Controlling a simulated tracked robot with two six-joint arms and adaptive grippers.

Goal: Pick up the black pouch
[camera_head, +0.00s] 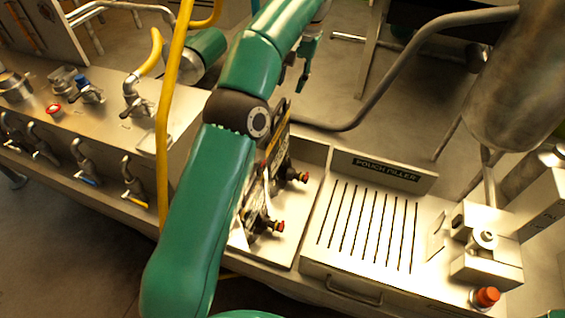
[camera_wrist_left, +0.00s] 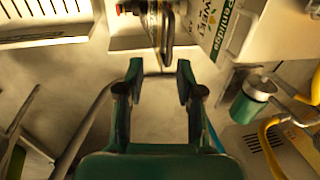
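My left gripper (camera_head: 306,68) is at the top of the head view, past the bend of my green arm. Thin upright packs with red caps (camera_head: 278,226) stand in a pale tray (camera_head: 312,222), partly hidden behind my arm. A dark pack (camera_wrist_left: 165,30) shows nearly edge-on beyond the fingertips in the left wrist view, apart from them. I cannot tell for sure which pack is the black pouch. My right gripper is out of view.
The slotted pouch filler bench (camera_head: 372,230) is right of the tray, with an orange-red button (camera_head: 487,296). A steel tank (camera_head: 520,80) hangs at upper right. Taps and valves line the left counter (camera_head: 75,125). A yellow pipe (camera_head: 168,110) rises beside my arm.

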